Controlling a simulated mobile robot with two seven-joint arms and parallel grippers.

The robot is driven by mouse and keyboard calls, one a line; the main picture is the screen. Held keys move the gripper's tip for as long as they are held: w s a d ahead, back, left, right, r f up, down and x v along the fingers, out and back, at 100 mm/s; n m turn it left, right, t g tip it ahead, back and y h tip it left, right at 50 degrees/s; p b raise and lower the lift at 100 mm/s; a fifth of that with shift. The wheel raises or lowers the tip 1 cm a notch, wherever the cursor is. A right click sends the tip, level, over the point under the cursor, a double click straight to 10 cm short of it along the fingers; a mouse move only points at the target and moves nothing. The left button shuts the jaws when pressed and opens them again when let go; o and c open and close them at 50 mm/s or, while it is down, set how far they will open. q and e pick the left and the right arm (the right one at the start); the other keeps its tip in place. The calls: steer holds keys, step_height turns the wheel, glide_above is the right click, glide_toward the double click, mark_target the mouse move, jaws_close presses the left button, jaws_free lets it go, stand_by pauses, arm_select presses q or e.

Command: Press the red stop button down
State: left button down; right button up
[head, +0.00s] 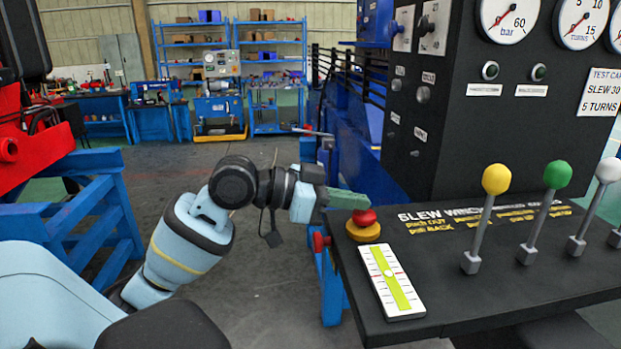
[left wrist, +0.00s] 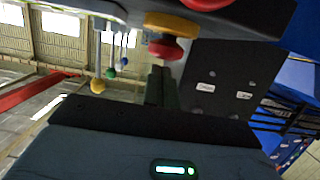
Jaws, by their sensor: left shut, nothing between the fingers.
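In the left wrist view the scene is upside down; the red button (left wrist: 166,49) and yellow base (left wrist: 172,24) show just past the shut fingertips (left wrist: 160,70). I cannot tell whether they touch. My right gripper is not in view.
Levers with yellow (head: 496,179), green (head: 557,173) and white (head: 608,170) knobs stand to the right. A level gauge (head: 391,281) lies in front of the button. A black gauge panel (head: 450,110) rises behind. A red knob (head: 320,241) is at the desk's left edge.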

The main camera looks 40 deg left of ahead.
arm_select(q)
step_height(320, 180, up, 3)
steer(key=shift+a+f, duration=0.1)
steer(key=shift+s+r, duration=0.15)
steer(key=shift+r, duration=0.05)
steer(key=v, duration=0.9)
steer(key=shift+s+a, duration=0.2)
steer(key=shift+s, duration=0.15)
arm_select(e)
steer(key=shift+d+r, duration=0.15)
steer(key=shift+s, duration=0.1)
